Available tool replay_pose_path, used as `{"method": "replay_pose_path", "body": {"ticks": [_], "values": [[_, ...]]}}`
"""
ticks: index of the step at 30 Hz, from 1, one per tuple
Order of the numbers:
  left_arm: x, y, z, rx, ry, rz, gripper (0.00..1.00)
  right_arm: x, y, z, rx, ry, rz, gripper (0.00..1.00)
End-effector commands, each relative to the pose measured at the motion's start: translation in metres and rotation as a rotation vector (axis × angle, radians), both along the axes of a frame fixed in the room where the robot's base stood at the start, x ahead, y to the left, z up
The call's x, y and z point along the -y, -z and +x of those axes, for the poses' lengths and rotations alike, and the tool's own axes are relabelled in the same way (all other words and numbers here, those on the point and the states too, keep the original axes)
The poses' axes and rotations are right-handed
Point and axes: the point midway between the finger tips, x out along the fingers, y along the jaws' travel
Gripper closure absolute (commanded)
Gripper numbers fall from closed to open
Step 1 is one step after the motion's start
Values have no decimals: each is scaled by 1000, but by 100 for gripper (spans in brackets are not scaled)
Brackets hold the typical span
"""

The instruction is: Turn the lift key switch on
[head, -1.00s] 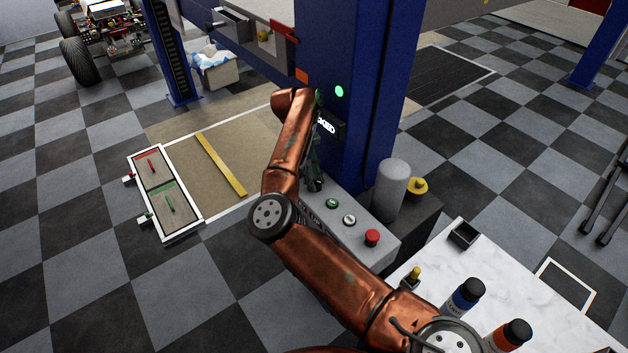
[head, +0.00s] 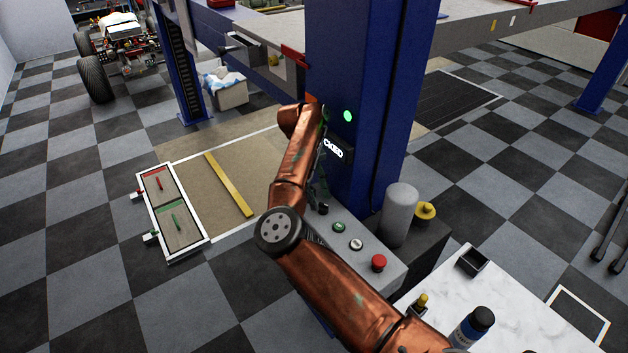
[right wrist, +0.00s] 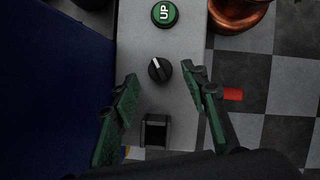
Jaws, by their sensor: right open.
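The lift key switch (right wrist: 160,69) is a round black knob with a pale pointer line on the grey control box, seen in the right wrist view. The pointer is tilted slightly off the box's long axis. My right gripper (right wrist: 157,88) is open, its dark green fingers on either side of the box near the knob, with nothing between them gripped. In the head view the right gripper (head: 320,180) hangs over the far end of the control box (head: 395,275), mostly hidden behind my copper forearm. My left gripper is not in view.
A green UP button (right wrist: 164,13) is close to the knob; a white button (head: 356,244) and a red button (head: 379,262) follow along the box. The blue lift post (head: 350,60) with a lit green lamp (head: 348,115) rises beside it. A grey cylinder (head: 399,215) stands right of the box.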

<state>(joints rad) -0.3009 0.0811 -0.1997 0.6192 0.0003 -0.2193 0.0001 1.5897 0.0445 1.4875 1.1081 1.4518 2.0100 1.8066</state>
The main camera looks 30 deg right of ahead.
Motion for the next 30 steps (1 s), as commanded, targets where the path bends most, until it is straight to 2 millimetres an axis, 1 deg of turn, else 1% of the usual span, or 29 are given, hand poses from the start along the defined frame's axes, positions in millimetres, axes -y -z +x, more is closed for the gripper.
{"method": "replay_pose_path", "body": {"ticks": [1, 5, 10, 21, 30], "values": [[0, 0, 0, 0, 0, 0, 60, -2, -13, 5, 6, -4, 2, 59], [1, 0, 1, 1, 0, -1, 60, -5, -41, 16, 7, -5, 2, 59], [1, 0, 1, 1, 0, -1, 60, -8, -67, 27, 6, -6, 3, 59], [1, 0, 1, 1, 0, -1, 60, -10, -87, 35, 0, -2, 1, 59], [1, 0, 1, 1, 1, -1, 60, -11, -89, 36, 0, -1, 0, 59]]}}
